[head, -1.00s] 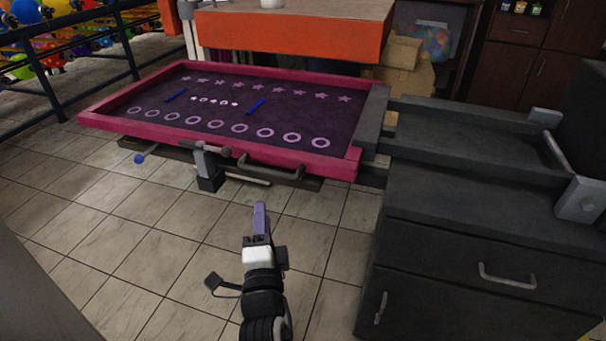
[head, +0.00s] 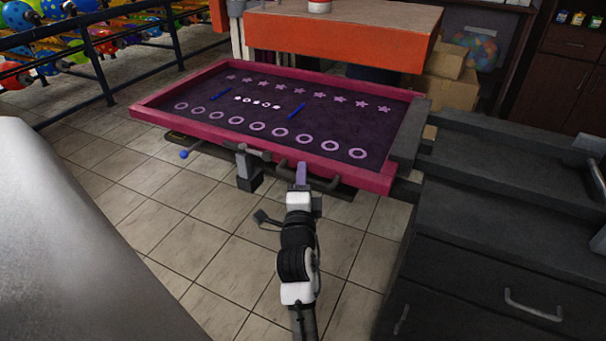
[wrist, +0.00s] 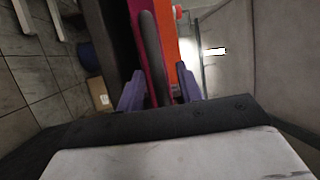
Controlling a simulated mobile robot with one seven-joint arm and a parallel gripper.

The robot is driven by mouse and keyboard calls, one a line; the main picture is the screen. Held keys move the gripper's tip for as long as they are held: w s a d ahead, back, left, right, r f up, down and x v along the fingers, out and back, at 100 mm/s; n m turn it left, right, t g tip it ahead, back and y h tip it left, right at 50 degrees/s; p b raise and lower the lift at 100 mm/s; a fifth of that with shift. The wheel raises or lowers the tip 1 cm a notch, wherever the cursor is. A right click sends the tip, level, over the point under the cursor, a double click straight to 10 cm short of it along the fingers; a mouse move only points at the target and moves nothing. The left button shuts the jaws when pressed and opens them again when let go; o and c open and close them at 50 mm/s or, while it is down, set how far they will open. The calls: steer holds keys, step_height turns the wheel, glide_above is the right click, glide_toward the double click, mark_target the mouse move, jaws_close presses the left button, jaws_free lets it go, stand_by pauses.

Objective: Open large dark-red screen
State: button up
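The large dark-red screen (head: 365,176) is a magenta-red frame around a dark purple panel with stars and rings. It lies flat, low beside the dark cabinet. A grey bar handle (head: 334,184) is on its front edge. My gripper (head: 301,173) is at this handle and hides part of it in the head view. In the wrist view, the two purple fingers of my gripper (wrist: 160,88) stand apart. Contact with the handle cannot be told.
A dark drawer cabinet (head: 465,260) stands at the right, joined to the screen. A grey clamp (head: 247,168) stands left of the gripper. An orange-fronted table (head: 335,42) is behind the screen, and a balloon rack is at the far left. Tiled floor (head: 215,235) in front is clear.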

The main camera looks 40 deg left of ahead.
steer(key=shift+w+a, duration=0.15)
steer(key=shift+c, duration=0.2)
jaws_close()
steer(key=shift+r, duration=0.1)
